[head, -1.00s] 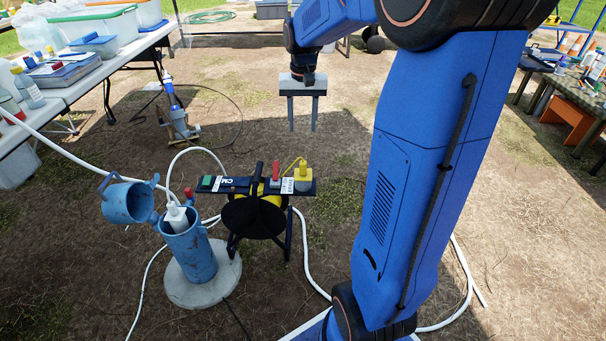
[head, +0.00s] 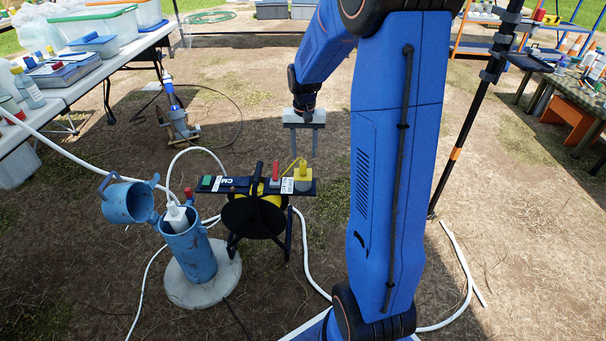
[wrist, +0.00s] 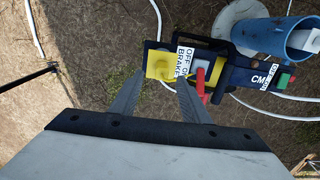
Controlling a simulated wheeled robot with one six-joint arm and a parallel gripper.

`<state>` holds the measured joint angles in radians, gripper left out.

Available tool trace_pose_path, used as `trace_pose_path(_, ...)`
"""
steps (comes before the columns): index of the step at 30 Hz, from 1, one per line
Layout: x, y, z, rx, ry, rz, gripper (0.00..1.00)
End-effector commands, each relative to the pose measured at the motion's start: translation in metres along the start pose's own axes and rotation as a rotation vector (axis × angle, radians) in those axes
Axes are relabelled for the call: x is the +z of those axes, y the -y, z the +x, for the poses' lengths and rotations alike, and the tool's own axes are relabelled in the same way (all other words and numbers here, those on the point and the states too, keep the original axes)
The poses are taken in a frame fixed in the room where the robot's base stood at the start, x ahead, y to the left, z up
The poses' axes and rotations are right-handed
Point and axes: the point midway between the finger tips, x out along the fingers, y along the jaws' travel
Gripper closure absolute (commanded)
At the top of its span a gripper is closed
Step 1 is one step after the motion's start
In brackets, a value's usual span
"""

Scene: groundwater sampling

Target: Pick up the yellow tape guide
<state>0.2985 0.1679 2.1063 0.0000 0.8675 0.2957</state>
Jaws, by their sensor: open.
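The yellow tape guide (head: 303,175) sits at the right end of the dark bar on top of the tape reel. A thin yellow loop or cord rises from it. My gripper (head: 304,155) is open and empty, pointing down, its tips just above the guide in the head view. In the wrist view, the guide (wrist: 160,65) shows between and beyond my fingertips (wrist: 161,76). I cannot tell the exact height gap; no contact is visible.
The reel's bar (head: 236,185) carries labels, a red lever and a green part. An open blue well casing (head: 190,255) stands left of the reel on a round pad, with a white hose. A dark pole (head: 466,120) stands right of my arm. Tables flank both sides.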

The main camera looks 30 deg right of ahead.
Motion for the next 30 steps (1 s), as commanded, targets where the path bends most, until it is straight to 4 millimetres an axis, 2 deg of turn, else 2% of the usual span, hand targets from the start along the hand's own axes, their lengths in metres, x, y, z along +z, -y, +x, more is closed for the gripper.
trace_pose_path(8,0.0,0.001,0.018,0.001,0.002,0.0,0.58)
trace_pose_path(18,-0.004,0.004,0.059,0.0,0.001,0.0,0.58)
trace_pose_path(27,-0.004,0.004,0.063,0.0,0.0,0.0,0.58)
trace_pose_path(29,-0.004,0.004,0.063,0.0,0.0,0.0,0.7)
trace_pose_path(30,-0.004,0.004,0.063,0.0,0.0,0.0,0.79)
